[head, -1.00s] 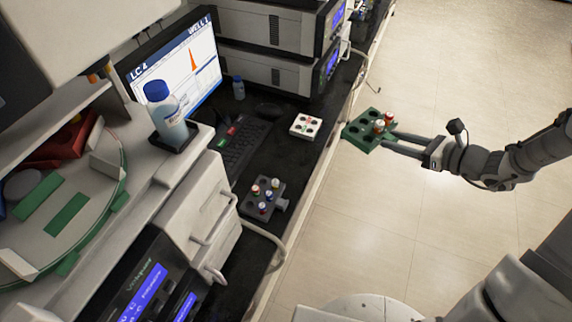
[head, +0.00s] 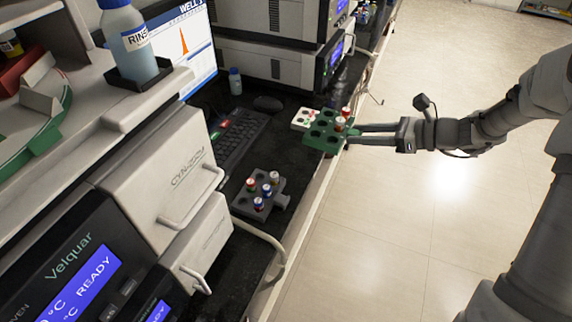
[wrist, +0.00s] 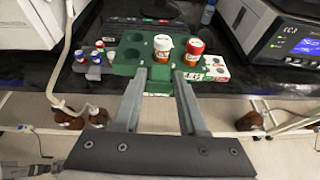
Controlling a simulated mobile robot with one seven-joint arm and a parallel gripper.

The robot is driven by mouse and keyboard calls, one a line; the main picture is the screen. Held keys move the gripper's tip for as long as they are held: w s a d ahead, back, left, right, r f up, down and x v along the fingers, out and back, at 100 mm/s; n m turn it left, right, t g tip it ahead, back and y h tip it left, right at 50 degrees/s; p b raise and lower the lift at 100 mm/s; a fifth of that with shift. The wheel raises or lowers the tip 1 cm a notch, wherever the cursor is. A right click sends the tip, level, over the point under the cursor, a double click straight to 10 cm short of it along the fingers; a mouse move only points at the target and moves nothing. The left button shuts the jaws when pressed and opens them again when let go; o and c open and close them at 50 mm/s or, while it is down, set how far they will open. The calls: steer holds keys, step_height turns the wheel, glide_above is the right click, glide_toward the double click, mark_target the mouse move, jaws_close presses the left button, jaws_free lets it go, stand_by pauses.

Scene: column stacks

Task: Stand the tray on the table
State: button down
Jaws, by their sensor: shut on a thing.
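The green tray (head: 320,141) is held by my gripper (head: 350,135) at its near side, roughly level. It has round holes and carries a white-capped orange vial (wrist: 163,46) and a red-capped orange vial (wrist: 195,48) at its right in the wrist view. In the head view it overlaps the front edge of the black table (head: 297,204) and partly covers a white tray (head: 303,119). It appears raised above the surface; its exact height cannot be told. In the wrist view my gripper (wrist: 170,76) has its fingers shut on the tray's near tab.
A grey rack (head: 277,190) with several capped vials stands on the table nearer the robot. The keyboard (head: 238,139), mouse (head: 267,104) and a small blue-capped bottle (head: 235,81) lie behind. Stacked instruments (head: 270,55) stand at the far end. Open floor lies right of the table.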

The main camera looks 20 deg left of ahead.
steer(key=shift+s+a+f+n+g+b, duration=0.1)
steer(key=shift+a+f+n+g+b, duration=0.25)
steer(key=shift+a+f+b, duration=0.45)
steer(key=b, duration=0.4)
glide_above(306, 161)
step_height(306, 161, down, 7)
steer(key=shift+r, duration=0.15)
steer(key=shift+f+b, duration=0.6)
steer(key=shift+f, duration=1.3)
steer(key=shift+f, duration=0.2)
steer(key=shift+c, duration=2.2)
jaws_free()
steer(key=shift+r, duration=0.2)
